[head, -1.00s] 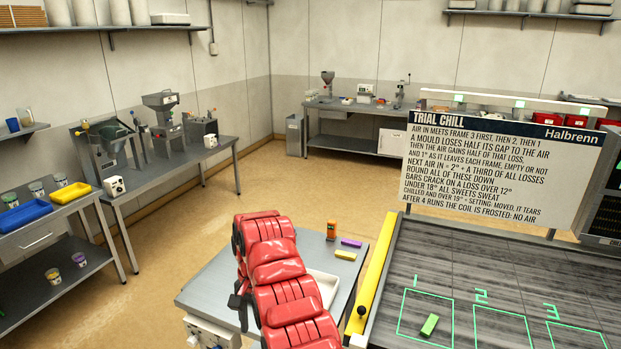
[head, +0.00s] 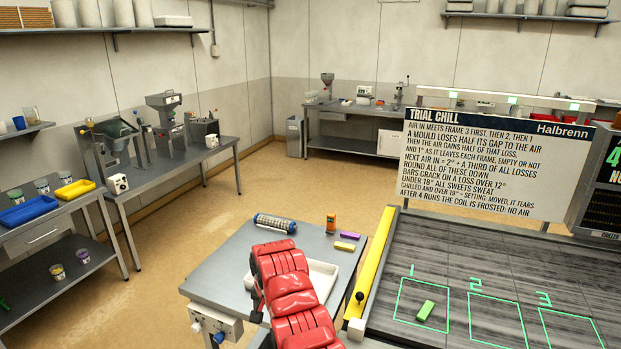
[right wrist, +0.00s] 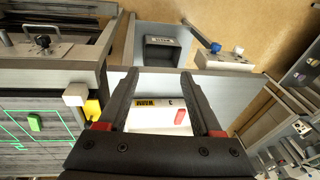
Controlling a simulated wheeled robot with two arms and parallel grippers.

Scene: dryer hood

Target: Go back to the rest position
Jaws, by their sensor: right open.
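My red arm (head: 290,290) reaches up from the bottom of the head view over the small grey side table. A pale surface with a yellow-and-black label and a small red piece shows beyond the fingers. My left gripper is in neither view.
The side table (head: 215,275) bears a dark-patterned roller (head: 275,223), a white tray (head: 322,276), an orange item (head: 331,223), and purple and yellow bars. A yellow rail (head: 372,262) edges the conveyor, where a green bar (head: 425,310) lies in frame 1.

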